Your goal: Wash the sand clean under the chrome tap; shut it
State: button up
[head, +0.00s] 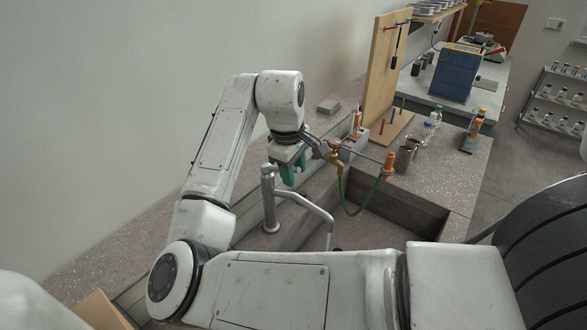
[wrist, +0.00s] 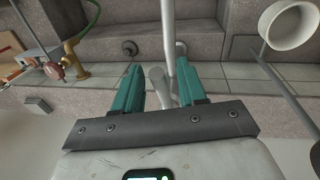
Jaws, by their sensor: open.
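The chrome tap (head: 268,205) stands at the sink's back edge, its bent spout reaching right over the basin. My gripper (head: 290,176), with teal fingers, is above and close to the tap, pointing down. In the wrist view my gripper (wrist: 160,98) is open, and the chrome tap (wrist: 168,40) shows between and beyond the fingers. I cannot tell whether they touch it. No water stream is clear. No sand can be made out; my arm hides much of the basin. A white round open vessel (wrist: 290,25) shows at upper right in the wrist view; its inside looks empty.
The stone sink (head: 400,215) is right of the tap. A brass valve (head: 335,145) with a green hose (head: 352,205) stands close right of my gripper. A wooden tool board (head: 385,75), cups (head: 404,157) and bottles stand farther right. A grey block (head: 328,106) lies behind.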

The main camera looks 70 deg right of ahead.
jog(key=shift+f, duration=0.1)
jog(key=shift+c, duration=0.3)
grip_shut()
dwell(0.4)
